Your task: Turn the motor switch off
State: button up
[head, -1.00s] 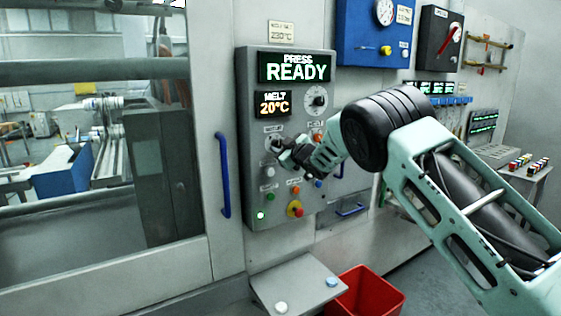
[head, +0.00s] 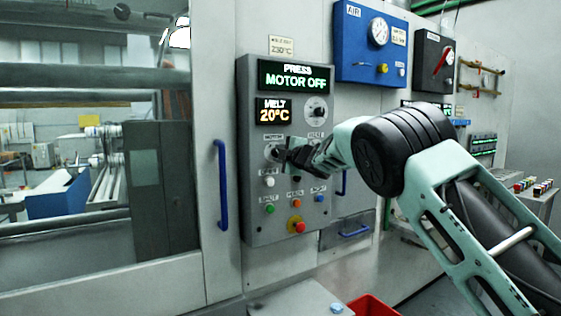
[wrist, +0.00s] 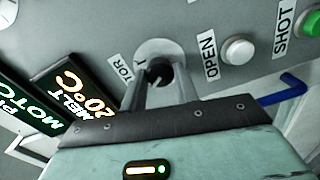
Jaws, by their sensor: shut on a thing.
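The motor switch (wrist: 158,52) is a round light-grey dial with a dark knob, next to a partly hidden label ending in "TOR" in the wrist view. It also shows at the left of the grey control panel (head: 252,215) in the head view. My gripper (wrist: 156,80) is shut on the knob, with one finger on each side of it. In the head view my gripper (head: 283,152) reaches the panel from the right and hides part of the knob. The press display (head: 295,76) reads "PRESS MOTOR OFF".
The melt display (head: 273,110) reads 20°C. A white OPEN button (wrist: 237,50) and a green SHOT button (wrist: 313,23) are beside the switch. A red button (head: 297,225) sits lower. A blue door handle (head: 222,190) stands left of the panel. A red bin (head: 370,306) is below.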

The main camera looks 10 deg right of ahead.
jog(key=shift+n, duration=0.3)
jog(key=o, duration=1)
jog(key=shift+c, duration=0.2)
jog(key=b+v, duration=0.6)
jog(key=v, duration=1.1)
jog(key=shift+s, duration=0.25)
